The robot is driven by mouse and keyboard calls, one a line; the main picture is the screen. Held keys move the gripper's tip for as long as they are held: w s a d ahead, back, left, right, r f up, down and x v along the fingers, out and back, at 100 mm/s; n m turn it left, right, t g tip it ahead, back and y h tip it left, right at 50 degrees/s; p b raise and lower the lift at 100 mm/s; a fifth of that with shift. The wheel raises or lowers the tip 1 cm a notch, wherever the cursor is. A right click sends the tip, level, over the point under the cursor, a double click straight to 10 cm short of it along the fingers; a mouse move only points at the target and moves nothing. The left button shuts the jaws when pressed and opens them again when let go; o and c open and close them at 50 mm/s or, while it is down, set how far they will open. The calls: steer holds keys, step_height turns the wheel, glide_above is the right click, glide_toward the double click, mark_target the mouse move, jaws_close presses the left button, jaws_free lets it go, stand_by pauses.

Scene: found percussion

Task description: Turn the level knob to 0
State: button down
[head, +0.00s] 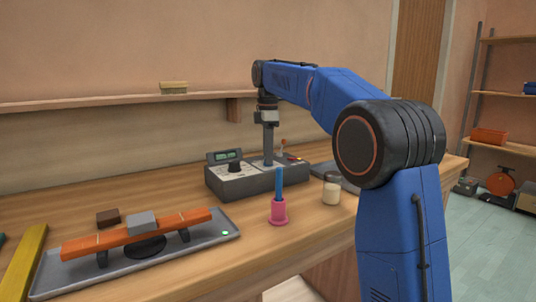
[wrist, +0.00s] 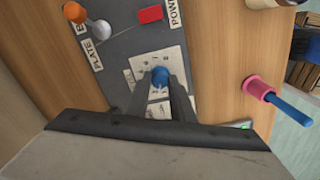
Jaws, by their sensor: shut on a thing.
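A dark grey control box (head: 240,184) stands on the wooden workbench, with a small green display (head: 223,156) and a black knob (head: 234,166) on its left part. My gripper (head: 268,160) points straight down over the middle of the box. In the wrist view my gripper (wrist: 161,82) is shut on a blue knob (wrist: 160,75), one finger on each side. The knob sits on a pale dial plate (wrist: 140,66) with dark marks. The fingers cover part of the plate, and its marks and the knob's pointer are too small to read surely.
A red switch (wrist: 150,14) and a lever with an orange ball (wrist: 75,12) are on the panel. A pink holder (head: 279,212) with a blue stick and a jar (head: 332,190) stand close in front. A grey tray (head: 195,240) with an orange bar (head: 90,245) lies left.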

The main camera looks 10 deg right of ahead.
steer(key=n, duration=0.4)
steer(key=shift+n, duration=0.3)
steer(key=n, duration=0.4)
steer(key=shift+r, duration=0.1)
steer(key=shift+n, duration=0.3)
steer(key=c, duration=1.5)
jaws_free()
steer(key=shift+c, duration=0.2)
